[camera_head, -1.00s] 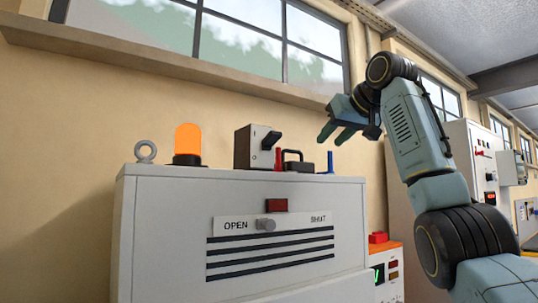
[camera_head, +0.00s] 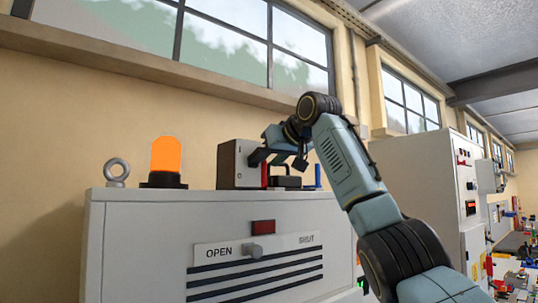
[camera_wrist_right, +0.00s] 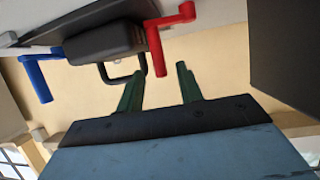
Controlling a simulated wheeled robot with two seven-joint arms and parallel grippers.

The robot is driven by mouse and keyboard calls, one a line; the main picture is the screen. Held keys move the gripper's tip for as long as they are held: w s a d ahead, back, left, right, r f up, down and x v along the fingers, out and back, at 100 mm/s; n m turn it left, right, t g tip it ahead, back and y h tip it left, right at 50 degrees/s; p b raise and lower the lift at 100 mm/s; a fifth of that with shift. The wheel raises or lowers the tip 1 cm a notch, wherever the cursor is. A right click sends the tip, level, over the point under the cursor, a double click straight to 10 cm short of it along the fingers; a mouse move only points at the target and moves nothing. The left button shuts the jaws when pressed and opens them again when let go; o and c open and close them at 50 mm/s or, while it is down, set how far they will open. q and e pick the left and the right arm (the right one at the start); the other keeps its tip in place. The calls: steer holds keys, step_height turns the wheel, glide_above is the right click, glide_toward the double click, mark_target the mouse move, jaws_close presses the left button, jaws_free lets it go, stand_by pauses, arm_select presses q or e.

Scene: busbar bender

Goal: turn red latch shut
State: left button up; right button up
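A red crank-shaped latch handle (camera_wrist_right: 154,45) shows in the wrist view, beside a black box with a dark loop handle. In the head view its red upright part (camera_head: 264,174) stands on the cabinet top, partly hidden by my gripper. My right gripper (camera_head: 277,160) is over the cabinet top, close to this latch. In the wrist view its two green fingers (camera_wrist_right: 160,88) are apart and empty, and the latch's free end lies just ahead of the gap. Contact does not show. My left gripper is out of view.
A blue crank handle (camera_wrist_right: 37,75) is beyond the black box. The grey cabinet (camera_head: 140,245) carries a dark switch box (camera_head: 228,165), an orange beacon (camera_head: 166,156) and a ring (camera_head: 117,172). Its front has a red block (camera_head: 263,227) and grey knob (camera_head: 253,252) by OPEN/SHUT lettering.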

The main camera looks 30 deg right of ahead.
steer(key=shift+w+f, duration=0.2)
steer(key=shift+w, duration=0.3)
steer(key=shift+s, duration=0.1)
steer(key=shift+c, duration=0.5)
jaws_close()
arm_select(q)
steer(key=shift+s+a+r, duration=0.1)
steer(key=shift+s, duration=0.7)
arm_select(e)
steer(key=shift+w+d+n+y, duration=0.15)
steer(key=shift+w+n+y, duration=0.2)
steer(key=shift+n+y, duration=0.5)
steer(key=shift+o, duration=0.5)
jaws_free()
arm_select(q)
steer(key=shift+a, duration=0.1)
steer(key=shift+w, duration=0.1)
arm_select(e)
steer(key=shift+s+m+h, duration=0.1)
steer(key=shift+m+h, duration=0.15)
steer(key=shift+m, duration=0.1)
